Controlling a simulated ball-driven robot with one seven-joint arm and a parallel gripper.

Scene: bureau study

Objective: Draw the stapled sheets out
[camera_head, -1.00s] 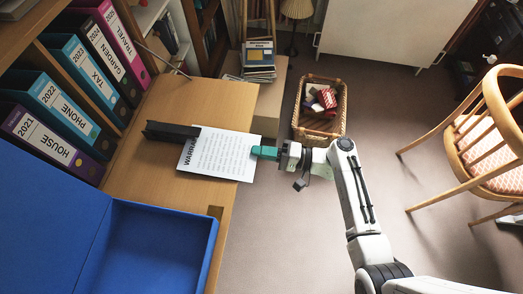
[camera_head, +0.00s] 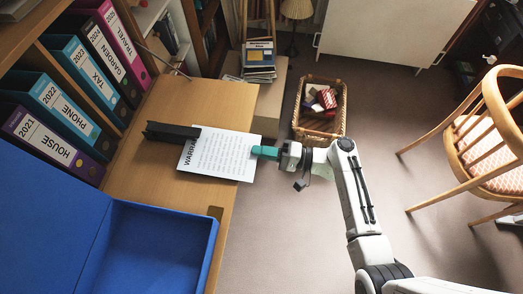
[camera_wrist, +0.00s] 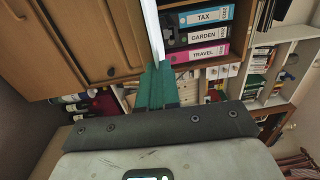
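The stapled sheets (camera_head: 215,155) are white with printed lines and a bold heading starting "WARRAN". They lie over the right side of the wooden desk top, their right end reaching past its edge. Their left end meets a long black stapler-like device (camera_head: 170,131); whether they are still inside its jaw I cannot tell. My gripper (camera_head: 258,152), with green fingers, is at the right edge of the sheets. In the wrist view my gripper (camera_wrist: 156,85) has its fingers close together, with the sheets (camera_wrist: 152,30) edge-on between them.
An open blue box (camera_head: 160,235) stands at the desk's front. Labelled binders (camera_head: 62,103) line the shelf on the left. A wicker basket (camera_head: 318,132) stands on the floor behind my gripper, and a wooden chair (camera_head: 475,150) is at the right. Floor between them is clear.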

